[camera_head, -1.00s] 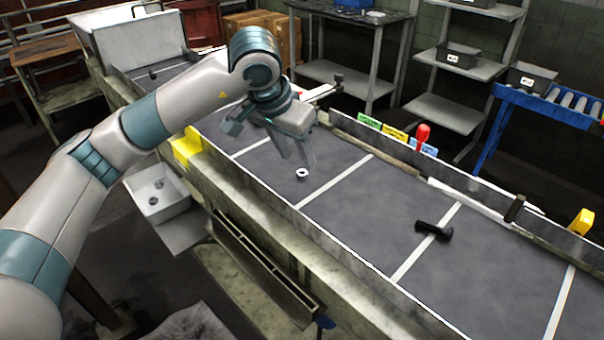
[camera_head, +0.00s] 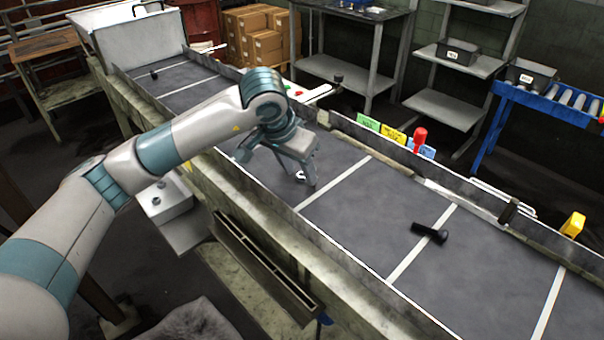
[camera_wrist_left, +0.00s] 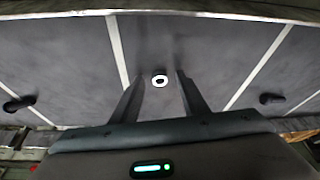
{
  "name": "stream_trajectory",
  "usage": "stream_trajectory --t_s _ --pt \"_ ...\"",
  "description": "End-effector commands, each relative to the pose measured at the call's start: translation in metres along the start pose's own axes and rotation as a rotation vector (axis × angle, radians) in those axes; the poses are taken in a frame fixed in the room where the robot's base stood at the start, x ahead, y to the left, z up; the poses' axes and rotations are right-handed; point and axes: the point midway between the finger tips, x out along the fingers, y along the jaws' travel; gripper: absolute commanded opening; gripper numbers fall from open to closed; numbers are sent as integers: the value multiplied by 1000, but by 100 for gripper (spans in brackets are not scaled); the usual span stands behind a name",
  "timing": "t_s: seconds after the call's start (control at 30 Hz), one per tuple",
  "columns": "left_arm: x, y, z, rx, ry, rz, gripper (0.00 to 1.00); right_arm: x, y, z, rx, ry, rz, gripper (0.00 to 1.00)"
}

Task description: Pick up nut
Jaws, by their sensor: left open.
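The nut (camera_head: 300,175) is a small white ring with a dark hole, lying on the dark grey conveyor belt (camera_head: 345,215). In the head view my left gripper partly hides it. In the left wrist view the nut (camera_wrist_left: 160,80) shows between and slightly beyond the two fingertips, with belt visible around it. My left gripper (camera_head: 304,180) is open and points down at the belt around the nut; its fingers also show in the left wrist view (camera_wrist_left: 159,76). I cannot tell whether either finger touches the nut. My right gripper is not in view.
A black bolt (camera_head: 429,233) lies on the belt to the right, and another dark part (camera_head: 154,74) at the far left. Low metal rails line the belt. A red knob (camera_head: 419,138) rises at the far rail.

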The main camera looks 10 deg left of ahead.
Motion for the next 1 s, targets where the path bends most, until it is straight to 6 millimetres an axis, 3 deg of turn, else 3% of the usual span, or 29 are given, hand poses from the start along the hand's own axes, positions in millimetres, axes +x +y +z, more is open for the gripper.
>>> stream_trajectory --t_s 0.4,0.43,0.6,1.0 --pt "0 0 0 0 0 0 41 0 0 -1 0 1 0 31" --pt "0 0 0 0 0 0 38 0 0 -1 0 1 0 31" --pt "0 0 0 0 0 0 0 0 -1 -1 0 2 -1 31" --pt "-2 0 -1 0 1 0 0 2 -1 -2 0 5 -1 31"
